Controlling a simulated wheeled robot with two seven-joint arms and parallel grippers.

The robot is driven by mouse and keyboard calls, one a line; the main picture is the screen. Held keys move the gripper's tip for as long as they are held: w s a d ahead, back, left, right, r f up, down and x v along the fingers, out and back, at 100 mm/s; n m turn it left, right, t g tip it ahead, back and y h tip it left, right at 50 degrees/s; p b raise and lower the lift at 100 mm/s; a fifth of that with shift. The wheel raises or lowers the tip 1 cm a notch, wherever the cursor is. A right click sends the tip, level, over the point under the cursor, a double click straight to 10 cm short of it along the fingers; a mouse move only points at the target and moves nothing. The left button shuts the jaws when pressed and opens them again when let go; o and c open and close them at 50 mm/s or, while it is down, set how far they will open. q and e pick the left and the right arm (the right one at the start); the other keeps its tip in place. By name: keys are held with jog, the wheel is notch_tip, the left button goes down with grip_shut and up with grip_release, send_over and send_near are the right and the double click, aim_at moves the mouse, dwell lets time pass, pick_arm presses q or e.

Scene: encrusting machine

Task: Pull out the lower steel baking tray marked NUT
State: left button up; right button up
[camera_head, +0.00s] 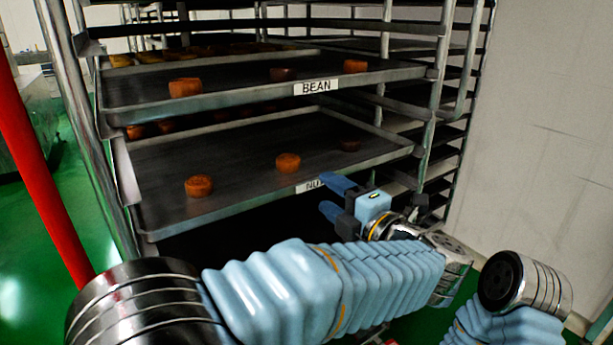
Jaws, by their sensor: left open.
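The lower steel baking tray marked NUT (240,160) sits in the rack below the BEAN tray. Its white label (308,187) is on the front rim and partly covered by my gripper. Several round brown cakes (199,186) lie on it. My left gripper (329,195) is open, with its blue fingers at the tray's front rim by the label. I cannot tell whether the fingers touch the rim. My right gripper is not in view; only part of my right arm shows at the lower right.
The upper tray marked BEAN (250,95) sits just above, with more cakes. The metal rack's posts (439,110) stand on both sides. A red post (40,170) is at the left, a pale wall (550,120) at the right. Green floor (25,270) shows at the left.

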aim_at(315, 184)
pick_arm(q)
jog(key=x, duration=0.7)
jog(key=shift+w+a, duration=0.15)
jog(key=shift+w, duration=0.05)
grip_shut()
